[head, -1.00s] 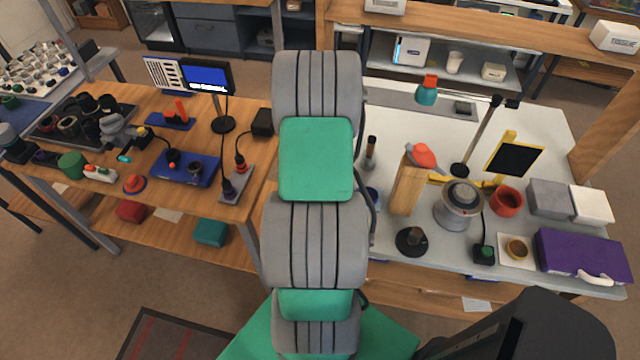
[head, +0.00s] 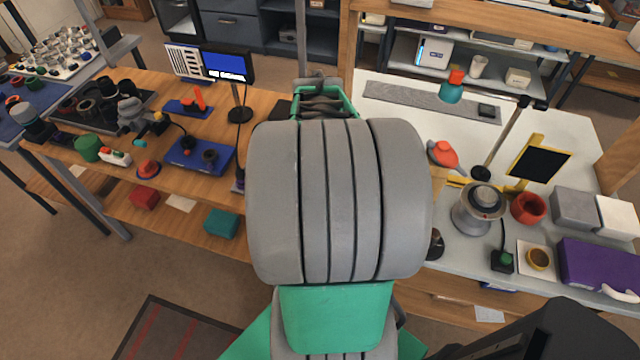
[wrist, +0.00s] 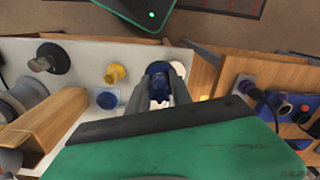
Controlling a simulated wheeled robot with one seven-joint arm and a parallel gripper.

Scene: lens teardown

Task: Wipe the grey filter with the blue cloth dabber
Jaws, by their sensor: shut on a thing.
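In the wrist view my gripper (wrist: 161,95) is shut on a dark blue piece, which looks like the blue cloth dabber (wrist: 158,70). The dabber sits between the two grey fingertips above the white bench edge, and its lower part is hidden by the fingers. In the head view my arm hides the gripper and the dabber. I cannot surely pick out the grey filter. A yellow-brown ring (head: 538,259) with a dark middle lies on a white square at the right bench, but I cannot tell whether it holds the filter.
The right bench has a round grey device (head: 478,210), a red cup (head: 528,208), a purple case (head: 605,265) and a lamp stand (head: 505,135). In the wrist view, a blue disc (wrist: 107,100) and a yellow piece (wrist: 115,73) lie left of the gripper. A wooden block (wrist: 60,122) stands nearby.

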